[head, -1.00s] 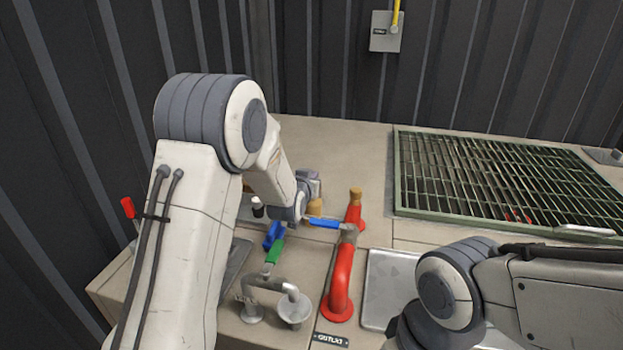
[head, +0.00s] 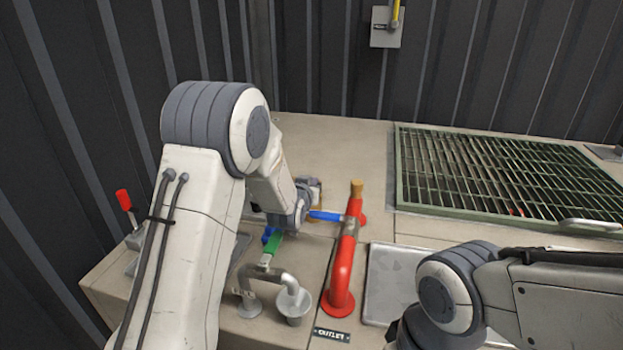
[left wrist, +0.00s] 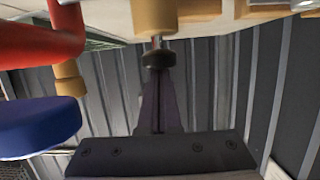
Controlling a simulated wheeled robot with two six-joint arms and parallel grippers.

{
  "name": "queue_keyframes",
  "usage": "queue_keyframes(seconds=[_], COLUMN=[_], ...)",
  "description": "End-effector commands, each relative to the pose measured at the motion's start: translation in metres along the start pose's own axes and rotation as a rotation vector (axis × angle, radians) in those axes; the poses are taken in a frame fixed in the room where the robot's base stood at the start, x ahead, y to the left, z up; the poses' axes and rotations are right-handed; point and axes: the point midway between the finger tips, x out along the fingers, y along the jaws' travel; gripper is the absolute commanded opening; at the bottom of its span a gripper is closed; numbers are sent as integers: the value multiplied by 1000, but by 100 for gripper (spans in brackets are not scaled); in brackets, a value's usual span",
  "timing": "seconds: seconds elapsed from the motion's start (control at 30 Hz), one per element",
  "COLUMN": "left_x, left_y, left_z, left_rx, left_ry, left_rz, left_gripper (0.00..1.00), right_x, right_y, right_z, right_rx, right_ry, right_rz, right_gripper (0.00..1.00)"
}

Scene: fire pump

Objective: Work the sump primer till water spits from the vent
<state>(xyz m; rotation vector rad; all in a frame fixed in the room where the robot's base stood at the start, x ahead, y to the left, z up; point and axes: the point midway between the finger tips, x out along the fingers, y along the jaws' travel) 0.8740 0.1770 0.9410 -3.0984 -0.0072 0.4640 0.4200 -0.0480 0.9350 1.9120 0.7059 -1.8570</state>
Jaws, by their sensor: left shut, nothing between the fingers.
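In the left wrist view a black knob (left wrist: 158,60) on a thin steel rod sits in line with a brass cylinder (left wrist: 153,16). My left gripper (left wrist: 160,80) is shut and empty, its fingertips at the knob, seemingly touching it. In the head view my left wrist hides the gripper's fingers and this knob. A red pipe (head: 345,262) with a brass end and a blue lever (head: 326,216) stands just right of the wrist. A grey bent pipe (head: 272,276) with a green lever (head: 271,250) stands in front. No water is visible. My right gripper is out of view.
A red-handled lever (head: 125,201) stands at the left edge of the bench. A green-framed grate (head: 398,180) lies at the right. A grey plate (head: 385,285) lies near my right arm. Corrugated wall closes the back, with a grey box (head: 386,27).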

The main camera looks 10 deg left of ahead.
Motion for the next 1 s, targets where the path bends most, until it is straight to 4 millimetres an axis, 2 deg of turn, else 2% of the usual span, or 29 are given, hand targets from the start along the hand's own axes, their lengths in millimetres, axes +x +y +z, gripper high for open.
queue_keyframes(seconds=[0.33,0.47,0.57,0.8,1.0], left_x=[-2,-6,-12,-38,-57], left_y=[0,0,0,50,85], left_z=[0,-17,-39,-65,-84], left_rx=[0,0,0,0,0], left_ry=[-12,-6,0,1,1], left_rz=[0,0,0,7,5], left_gripper=[0,0,0,0,0], right_x=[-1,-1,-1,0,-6], right_y=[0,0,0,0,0], right_z=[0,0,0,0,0], right_rx=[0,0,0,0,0], right_ry=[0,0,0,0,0], right_rz=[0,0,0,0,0], right_gripper=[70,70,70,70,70])
